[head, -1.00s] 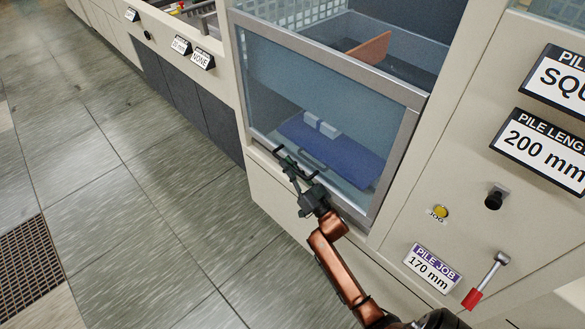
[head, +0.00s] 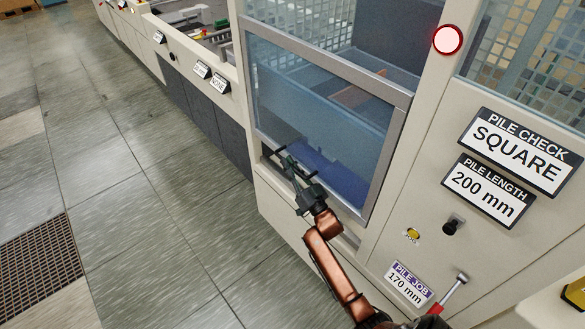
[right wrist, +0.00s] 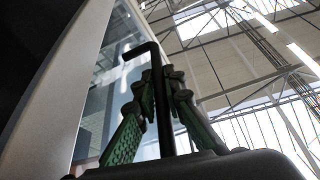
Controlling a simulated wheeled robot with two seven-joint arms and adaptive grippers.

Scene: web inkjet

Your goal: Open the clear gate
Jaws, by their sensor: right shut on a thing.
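The clear gate (head: 308,88) is a see-through panel in a grey metal frame on the front of the cream machine. My right gripper (head: 281,157) is at the gate's lower edge, shut on its dark handle. In the right wrist view, the green-padded fingers close around the black bent bar of the handle (right wrist: 153,62), with the gate's glass (right wrist: 118,75) behind to the left. A dark gap shows under the gate's lower edge in the head view. My left gripper is not in view.
Inside the machine are a blue surface (head: 345,182) and a brown plate (head: 352,96). At right are a red-ringed lamp (head: 447,40), black-framed signs (head: 518,150), a yellow button (head: 411,235) and a red-handled lever (head: 450,292). Open floor (head: 130,160) lies at left.

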